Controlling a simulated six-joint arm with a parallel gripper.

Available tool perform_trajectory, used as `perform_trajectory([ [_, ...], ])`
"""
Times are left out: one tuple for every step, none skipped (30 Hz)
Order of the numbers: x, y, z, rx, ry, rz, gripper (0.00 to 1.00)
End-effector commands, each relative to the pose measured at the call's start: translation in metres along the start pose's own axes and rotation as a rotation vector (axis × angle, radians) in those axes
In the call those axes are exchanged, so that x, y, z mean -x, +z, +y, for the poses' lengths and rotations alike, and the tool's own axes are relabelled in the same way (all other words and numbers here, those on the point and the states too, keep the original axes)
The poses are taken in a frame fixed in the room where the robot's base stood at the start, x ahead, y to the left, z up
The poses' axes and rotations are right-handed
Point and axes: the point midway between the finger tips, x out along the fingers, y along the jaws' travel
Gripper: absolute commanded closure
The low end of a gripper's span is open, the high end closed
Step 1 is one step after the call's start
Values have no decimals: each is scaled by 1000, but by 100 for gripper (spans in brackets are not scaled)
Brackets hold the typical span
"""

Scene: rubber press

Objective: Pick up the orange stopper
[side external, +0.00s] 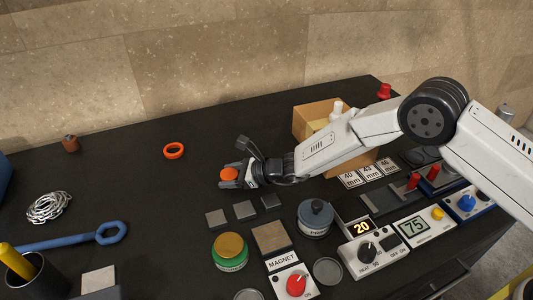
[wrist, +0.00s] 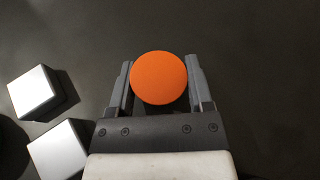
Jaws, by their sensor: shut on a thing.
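The orange stopper (wrist: 159,78) shows its round flat top between the two fingers of my gripper (wrist: 160,85) in the wrist view. My gripper is shut on it, with a grey finger against each side. In the side external view the orange stopper (side external: 229,174) sits in my gripper (side external: 236,179) over the black table, left of the cardboard box. I cannot tell whether its underside touches the table.
Several grey square blocks (side external: 245,210) lie just in front of my gripper; pale ones show at the left in the wrist view (wrist: 34,91). An orange ring (side external: 174,151) lies at the back left. A cardboard box (side external: 310,122) stands behind my arm. A green jar (side external: 229,254) stands in front.

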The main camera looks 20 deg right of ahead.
Motion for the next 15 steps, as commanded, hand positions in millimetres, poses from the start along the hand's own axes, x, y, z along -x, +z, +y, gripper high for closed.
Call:
perform_trajectory([
  [0, 0, 0, 0, 0, 0, 92],
  [0, 0, 0, 0, 0, 0, 92],
  [0, 0, 0, 0, 0, 0, 92],
  [0, 0, 0, 0, 0, 0, 92],
  [0, 0, 0, 0, 0, 0, 92],
  [0, 1, 0, 0, 0, -1, 92],
  [0, 1, 0, 0, 0, -1, 92],
  [0, 2, 0, 0, 0, -1, 92],
  [1, 3, 0, 0, 0, -1, 92],
  [1, 3, -1, 0, 0, -1, 92],
  [2, 4, -1, 0, 0, -1, 92],
  [2, 6, -1, 0, 0, -1, 92],
  [3, 8, -1, 0, -1, -1, 92],
  [4, 10, -2, 0, -1, -2, 92],
  [5, 14, -2, 1, -1, -3, 92],
])
